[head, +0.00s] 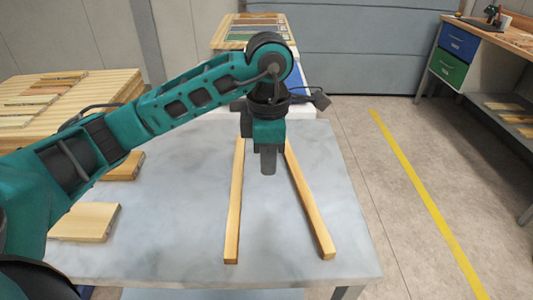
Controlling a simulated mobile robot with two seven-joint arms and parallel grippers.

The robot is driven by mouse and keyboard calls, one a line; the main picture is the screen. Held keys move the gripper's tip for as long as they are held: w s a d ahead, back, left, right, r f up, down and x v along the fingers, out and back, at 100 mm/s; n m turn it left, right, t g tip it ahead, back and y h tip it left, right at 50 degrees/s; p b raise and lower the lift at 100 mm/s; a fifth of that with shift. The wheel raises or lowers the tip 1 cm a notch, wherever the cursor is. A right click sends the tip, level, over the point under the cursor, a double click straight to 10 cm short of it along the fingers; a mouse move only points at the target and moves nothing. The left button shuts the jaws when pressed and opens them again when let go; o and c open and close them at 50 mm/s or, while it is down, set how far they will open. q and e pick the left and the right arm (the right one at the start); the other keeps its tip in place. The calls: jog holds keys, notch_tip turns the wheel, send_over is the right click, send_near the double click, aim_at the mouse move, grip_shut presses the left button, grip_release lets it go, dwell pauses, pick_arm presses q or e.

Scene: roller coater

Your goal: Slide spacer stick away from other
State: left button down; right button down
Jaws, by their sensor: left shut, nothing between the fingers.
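Two long wooden spacer sticks lie on the grey table. The left spacer stick (235,205) runs almost straight away from me. The right spacer stick (310,203) is slanted, its near end further to the right. The sticks are wider apart at the near end than at the far end. My left gripper (268,172) is shut and empty. It points down between the far parts of the two sticks and hides some of the area there. I cannot tell whether it touches the table or a stick. My right gripper is not in view.
The grey table (165,235) is clear around the sticks. Wooden boards (85,222) lie at its left edge. Stacked planks (95,88) stand behind on the left. A board with panels (250,30) is at the back. A workbench with drawers (455,45) stands at right.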

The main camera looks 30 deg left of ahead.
aim_at(216, 196)
pick_arm(q)
notch_tip(216, 196, down, 6)
jog(key=shift+f, duration=0.1)
jog(key=a, duration=0.1)
jog(key=s, duration=0.1)
jog(key=a, duration=0.1)
jog(key=shift+s+a+f, duration=0.25)
jog(key=shift+a+f, duration=0.05)
jog(key=shift+a, duration=0.05)
jog(key=shift+s+a+p, duration=0.25)
jog(key=shift+a+p, duration=0.05)
jog(key=shift+a, duration=0.1)
jog(key=shift+a, duration=0.1)
jog(key=s+a, duration=0.1)
jog(key=s+a+b, duration=0.1)
jog(key=a, duration=0.1)
jog(key=s+a+b, duration=0.1)
jog(key=a, duration=0.1)
jog(key=shift+f, duration=0.15)
jog(key=shift+s+a+b, duration=0.3)
jog(key=shift+a+b, duration=0.05)
jog(key=shift+a, duration=0.05)
